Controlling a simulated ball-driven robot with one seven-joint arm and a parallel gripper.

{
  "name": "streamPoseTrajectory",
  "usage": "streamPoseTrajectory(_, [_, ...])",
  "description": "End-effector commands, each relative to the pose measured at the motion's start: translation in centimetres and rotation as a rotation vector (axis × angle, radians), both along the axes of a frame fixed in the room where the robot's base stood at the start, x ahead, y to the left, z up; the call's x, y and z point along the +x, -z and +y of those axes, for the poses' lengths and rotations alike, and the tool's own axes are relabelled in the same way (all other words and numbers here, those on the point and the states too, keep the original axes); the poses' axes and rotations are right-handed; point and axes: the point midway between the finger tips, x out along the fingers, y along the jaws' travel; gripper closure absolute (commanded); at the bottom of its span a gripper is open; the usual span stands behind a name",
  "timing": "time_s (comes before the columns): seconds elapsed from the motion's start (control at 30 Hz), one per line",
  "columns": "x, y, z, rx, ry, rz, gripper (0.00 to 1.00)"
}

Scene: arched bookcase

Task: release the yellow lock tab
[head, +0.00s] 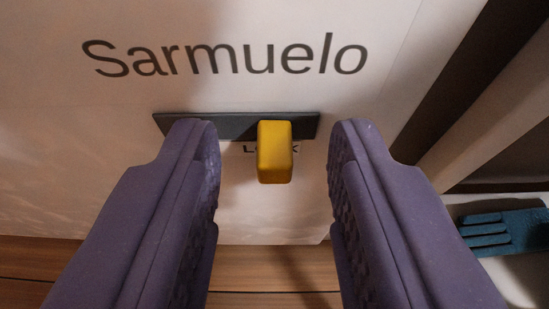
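The yellow lock tab (275,152) sticks out from a dark grey plate (238,126) on an upright white panel. It sits right of the plate's middle and partly covers a small printed word below the plate. My gripper (273,145) is open, with one purple finger on each side of the tab. There is a visible gap between the tab and each finger, and the tab is a little nearer the left finger. The left finger hides part of the plate's left side.
The white panel (225,90) carries the large printed word "Sarmuelo". A brown wooden surface (270,278) lies below it. At the right are a dark slanted edge (470,75) and a teal slotted object (505,230) on a pale surface.

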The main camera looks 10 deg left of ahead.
Motion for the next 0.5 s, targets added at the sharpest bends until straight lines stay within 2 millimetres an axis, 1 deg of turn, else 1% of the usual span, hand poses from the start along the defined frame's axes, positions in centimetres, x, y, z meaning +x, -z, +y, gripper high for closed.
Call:
streamPoseTrajectory(0.03, [-0.01, -0.01, 0.00, 0.000, 0.000, 0.000, 0.71])
streamPoseTrajectory(0.07, [-0.01, -0.01, 0.00, 0.000, 0.000, 0.000, 0.78])
streamPoseTrajectory(0.1, [-0.01, -0.01, 0.00, 0.000, 0.000, 0.000, 0.87])
streamPoseTrajectory(0.17, [-0.01, -0.02, 0.00, 0.000, 0.000, 0.000, 1.00])
streamPoseTrajectory(0.5, [-0.03, 0.00, -0.01, 0.000, 0.000, 0.000, 1.00])
